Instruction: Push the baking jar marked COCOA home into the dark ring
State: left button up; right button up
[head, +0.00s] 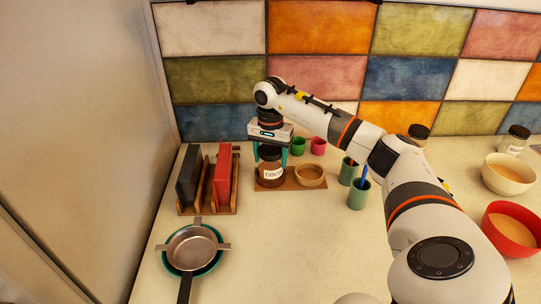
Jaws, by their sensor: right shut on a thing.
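The jar marked COCOA (270,172) is brown with a dark lid and a white label. It is upright over the left part of a small wooden board (291,186). My right gripper (270,154) points down with its teal fingers on both sides of the jar's top, shut on it. A light wooden ring (310,183) sits on the board just right of the jar. I cannot make out the dark ring; the jar may hide it. I cannot tell whether the jar's base touches the board. My left gripper is out of view.
A rack with dark and red upright items (222,180) stands left. A pan (191,248) on a teal dish lies in front. Green cups (358,195) are right of the board, near my right arm. Bowls (512,232) and jars (514,140) stand far right.

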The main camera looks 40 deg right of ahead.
jog(key=o, duration=0.9)
jog(key=shift+f, duration=0.1)
jog(key=shift+c, duration=0.2)
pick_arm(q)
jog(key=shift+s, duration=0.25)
pick_arm(e)
jog(key=o, duration=0.3)
jog(key=shift+o, duration=0.2)
jog(key=shift+r, duration=0.45)
notch_tip(320, 180, up, 11)
jog(key=shift+f+b, duration=0.15)
jog(key=shift+b, duration=0.35)
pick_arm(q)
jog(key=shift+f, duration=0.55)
pick_arm(e)
jog(key=shift+r, duration=0.4)
